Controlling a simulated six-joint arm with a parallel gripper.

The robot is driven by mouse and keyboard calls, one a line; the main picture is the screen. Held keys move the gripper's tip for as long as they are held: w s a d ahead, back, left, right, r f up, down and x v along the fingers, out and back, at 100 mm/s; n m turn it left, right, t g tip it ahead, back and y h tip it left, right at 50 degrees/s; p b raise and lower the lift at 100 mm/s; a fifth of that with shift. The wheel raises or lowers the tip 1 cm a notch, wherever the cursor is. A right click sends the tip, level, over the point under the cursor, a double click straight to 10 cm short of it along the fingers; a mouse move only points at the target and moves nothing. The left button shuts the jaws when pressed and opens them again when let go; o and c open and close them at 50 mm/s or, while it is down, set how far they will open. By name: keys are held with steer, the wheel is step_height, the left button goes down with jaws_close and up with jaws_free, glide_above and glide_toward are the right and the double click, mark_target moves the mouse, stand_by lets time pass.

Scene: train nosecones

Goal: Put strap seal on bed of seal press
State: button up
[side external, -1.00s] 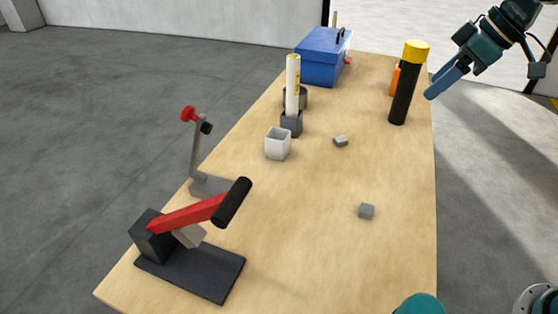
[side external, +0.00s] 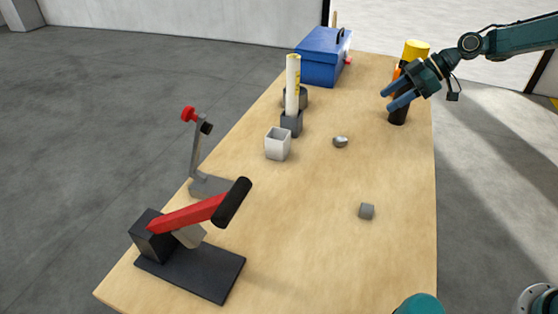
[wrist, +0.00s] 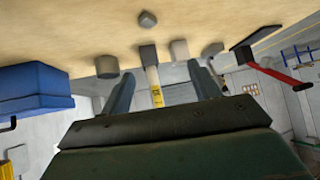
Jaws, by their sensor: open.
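Two small grey pieces lie on the table, and I cannot tell for sure which is the strap seal. One (side external: 340,141) is rounded and shiny, right of the white cup; the other (side external: 367,211) is a small block nearer the front. A small grey piece (wrist: 147,18) also shows at the top of the wrist view. The seal press appears to be the red-levered device (side external: 190,214) with a flat black bed (side external: 205,275), at front left. My gripper (side external: 387,99) is open and empty, above the table's right side, apart from both pieces.
A white cup (side external: 278,146), a yellow-white tube in a grey block (side external: 292,90), a red-knobbed clamp (side external: 198,160) and a blue toolbox (side external: 322,58) line the left side.

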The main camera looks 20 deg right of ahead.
steer(key=w+d+f+n+y, duration=0.1)
steer(key=d+f+y, duration=0.1)
steer(key=f, duration=0.4)
steer(key=shift+w+d+f+n, duration=0.25)
steer(key=shift+d+f+n, duration=0.15)
steer(key=shift+d, duration=0.1)
steer(key=shift+a, duration=0.1)
glide_toward(342, 139)
steer(key=shift+x, duration=1.5)
steer(key=shift+f, duration=0.1)
steer(key=shift+x, duration=2.55)
steer(key=shift+w, duration=0.1)
steer(key=c, duration=1.3)
steer(key=shift+c, duration=0.2)
